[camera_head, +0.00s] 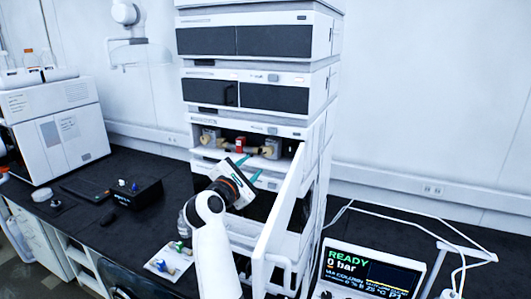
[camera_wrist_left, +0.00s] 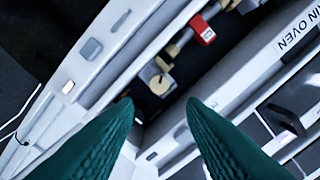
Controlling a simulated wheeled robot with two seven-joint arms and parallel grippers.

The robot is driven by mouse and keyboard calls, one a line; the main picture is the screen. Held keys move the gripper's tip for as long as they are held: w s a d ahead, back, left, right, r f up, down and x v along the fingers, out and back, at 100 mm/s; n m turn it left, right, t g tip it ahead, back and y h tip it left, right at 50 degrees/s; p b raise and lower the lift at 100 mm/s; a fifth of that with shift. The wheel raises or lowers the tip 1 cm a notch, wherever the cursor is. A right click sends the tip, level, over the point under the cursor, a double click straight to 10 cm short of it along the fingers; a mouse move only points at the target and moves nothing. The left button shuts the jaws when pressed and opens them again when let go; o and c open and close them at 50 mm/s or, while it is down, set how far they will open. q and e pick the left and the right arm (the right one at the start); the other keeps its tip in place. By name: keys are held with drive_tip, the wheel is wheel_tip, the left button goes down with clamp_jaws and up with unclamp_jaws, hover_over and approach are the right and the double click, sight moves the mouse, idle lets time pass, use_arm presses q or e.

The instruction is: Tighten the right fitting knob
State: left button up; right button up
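The right fitting knob (camera_head: 271,148) is a beige piece at the right end of the open oven compartment. It appears to be the beige fitting (camera_wrist_left: 160,84) beyond the fingers in the left wrist view. A red block (camera_head: 240,145) sits in the middle of the compartment and also shows in the wrist view (camera_wrist_left: 202,30). A left fitting (camera_head: 210,136) is at the other end. My left gripper (camera_head: 249,168) is just in front of and below the right fitting. Its green fingers (camera_wrist_left: 160,115) are apart, with nothing between them. My right gripper is not in view.
The open white door (camera_head: 282,215) stands out just right of my left arm. Below left lies a white tray (camera_head: 168,262) with small coloured fittings. A black box (camera_head: 137,192) is on the dark bench. A screen (camera_head: 372,270) reading READY, 0 bar stands at right.

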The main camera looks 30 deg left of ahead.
sight(268, 152)
use_arm(q)
drive_tip(key=w+p, duration=0.1)
drive_tip(key=w, duration=0.5)
drive_tip(key=w+p, duration=0.1)
drive_tip(key=w, duration=0.2)
drive_tip(key=shift+w+a+p, duration=0.1)
drive_tip(key=shift+a+p, duration=0.15)
drive_tip(key=shift+p, duration=0.1)
drive_tip(key=shift+w, duration=0.55)
drive_tip(key=c, duration=0.7)
